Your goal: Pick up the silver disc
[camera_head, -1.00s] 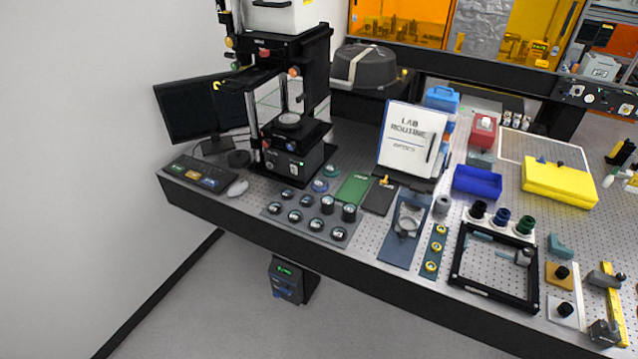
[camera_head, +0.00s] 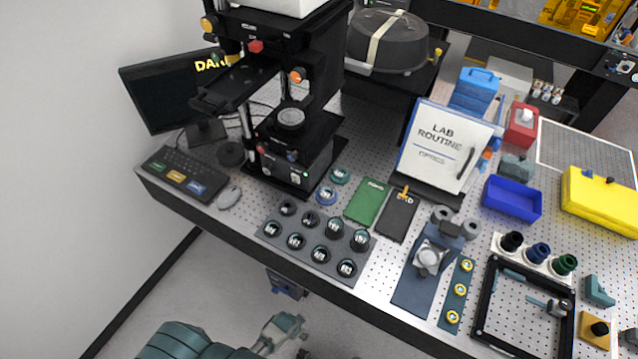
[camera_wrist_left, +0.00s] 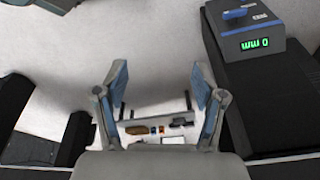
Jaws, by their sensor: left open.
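A round silver disc (camera_head: 291,117) lies flat on the stage of the black interferometer (camera_head: 300,165), under its upper housing. Another round silvery piece (camera_head: 428,258) sits in a holder on a dark blue plate (camera_head: 412,292) near the bench's front edge; I cannot tell which one the task means. My left gripper (camera_head: 296,328) is low at the bottom of the head view, in front of the bench and away from both. In the left wrist view its two fingers (camera_wrist_left: 160,100) are apart with nothing between them. My right gripper is not in view.
A tray of dark round lens pieces (camera_head: 318,255) lies at the bench's front edge. A keyboard (camera_head: 185,173), mouse (camera_head: 229,197) and monitor (camera_head: 172,92) stand left. Green and black booklets, a lab routine sign (camera_head: 445,147) and a black frame (camera_head: 523,310) crowd the right.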

